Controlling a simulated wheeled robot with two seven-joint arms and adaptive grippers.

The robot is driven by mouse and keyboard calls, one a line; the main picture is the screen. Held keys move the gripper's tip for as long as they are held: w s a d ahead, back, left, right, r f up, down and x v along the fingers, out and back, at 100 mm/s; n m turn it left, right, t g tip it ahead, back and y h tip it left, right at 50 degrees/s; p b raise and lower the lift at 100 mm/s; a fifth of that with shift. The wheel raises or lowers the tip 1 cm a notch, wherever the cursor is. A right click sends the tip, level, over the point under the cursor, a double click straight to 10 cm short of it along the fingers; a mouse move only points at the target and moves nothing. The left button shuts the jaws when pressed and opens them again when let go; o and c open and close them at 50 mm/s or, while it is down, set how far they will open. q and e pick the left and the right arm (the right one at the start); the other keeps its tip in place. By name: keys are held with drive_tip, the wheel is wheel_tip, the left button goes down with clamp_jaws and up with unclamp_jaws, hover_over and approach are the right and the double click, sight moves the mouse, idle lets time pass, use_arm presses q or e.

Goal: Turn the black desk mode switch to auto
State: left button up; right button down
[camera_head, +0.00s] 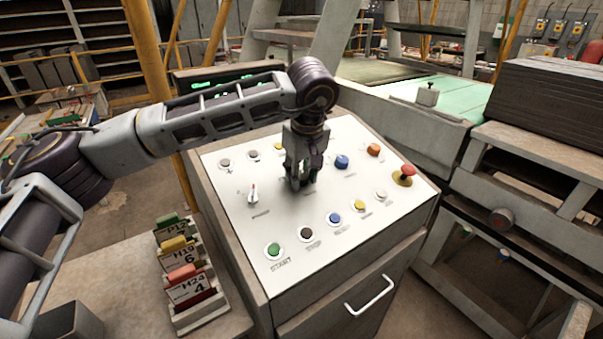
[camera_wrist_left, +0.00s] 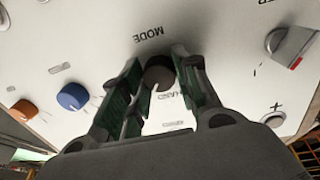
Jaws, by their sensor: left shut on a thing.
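The black mode switch (camera_wrist_left: 158,75) is a round knob with a pale pointer line, beside the printed word MODE on the white panel, in the left wrist view. My left gripper (camera_wrist_left: 160,84) has its two fingers on either side of the knob, shut on it. In the head view my left gripper (camera_head: 298,182) points down at the middle of the control desk (camera_head: 225,215) and hides the knob. The knob's auto mark cannot be made out clearly. My right gripper does not show in either view.
A blue knob (camera_head: 341,161), an orange knob (camera_head: 374,149) and a red emergency button (camera_head: 404,175) sit to the right of the gripper. A red-marked switch (camera_head: 253,193) is to the left. A green start button (camera_head: 273,250) is at the front. A card rack (camera_head: 190,300) stands at the left.

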use_arm(q)
drive_tip(key=shift+m, duration=1)
drive_tip(key=o, duration=1)
drive_tip(key=shift+o, duration=0.2)
drive_tip(key=shift+r, duration=0.15)
drive_tip(key=v, duration=1.1)
drive_tip(key=shift+r, duration=0.35)
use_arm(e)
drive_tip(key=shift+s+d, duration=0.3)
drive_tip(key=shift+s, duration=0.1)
use_arm(q)
drive_tip(key=shift+s, duration=0.1)
